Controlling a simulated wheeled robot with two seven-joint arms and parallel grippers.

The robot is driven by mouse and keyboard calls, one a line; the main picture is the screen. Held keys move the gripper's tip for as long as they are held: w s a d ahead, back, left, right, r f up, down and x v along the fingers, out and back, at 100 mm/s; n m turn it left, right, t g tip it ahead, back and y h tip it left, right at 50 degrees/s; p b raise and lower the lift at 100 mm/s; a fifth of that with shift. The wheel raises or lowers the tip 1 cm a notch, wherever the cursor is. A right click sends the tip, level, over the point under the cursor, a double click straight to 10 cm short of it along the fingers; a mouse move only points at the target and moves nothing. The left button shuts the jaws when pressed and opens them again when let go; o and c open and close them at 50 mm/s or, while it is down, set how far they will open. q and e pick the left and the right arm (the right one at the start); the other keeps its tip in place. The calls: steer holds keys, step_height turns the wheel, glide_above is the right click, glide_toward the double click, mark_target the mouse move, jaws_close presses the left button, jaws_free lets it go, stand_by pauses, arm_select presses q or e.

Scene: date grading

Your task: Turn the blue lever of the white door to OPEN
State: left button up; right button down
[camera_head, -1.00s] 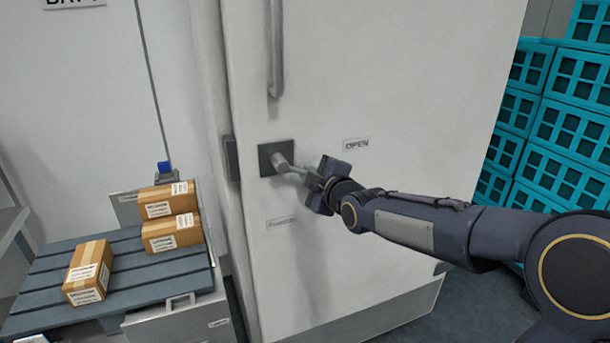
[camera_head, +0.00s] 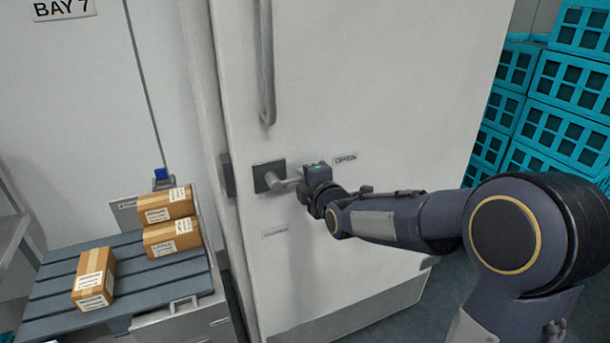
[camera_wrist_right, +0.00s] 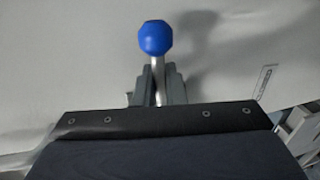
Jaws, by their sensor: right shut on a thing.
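The white door (camera_head: 330,80) stands upright in the middle of the head view. Its lever has a dark square mount (camera_head: 268,177) and a grey shaft that points right, close to level. The lever's blue ball end (camera_wrist_right: 156,37) shows in the right wrist view, beyond the fingers; in the head view my gripper hides it. My right gripper (camera_head: 308,183) is shut on the lever, and its two fingers (camera_wrist_right: 159,88) flank the shaft below the ball. My left gripper is out of view.
A fixed vertical handle (camera_head: 265,70) is above the lever. A faint lower label (camera_head: 275,232) is below it. Several cardboard boxes (camera_head: 95,278) lie on a grey pallet (camera_head: 50,306) at left. Teal crates (camera_head: 565,80) are stacked at right.

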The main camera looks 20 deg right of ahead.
steer(key=c, duration=1.6)
jaws_free()
steer(key=s, duration=0.2)
steer(key=s+r+p, duration=0.1)
steer(key=s, duration=0.2)
steer(key=s+p, duration=0.1)
steer(key=s, duration=0.1)
steer(key=shift+s+d+r, duration=0.1)
steer(key=shift+s+r, duration=0.2)
steer(key=shift+s, duration=0.05)
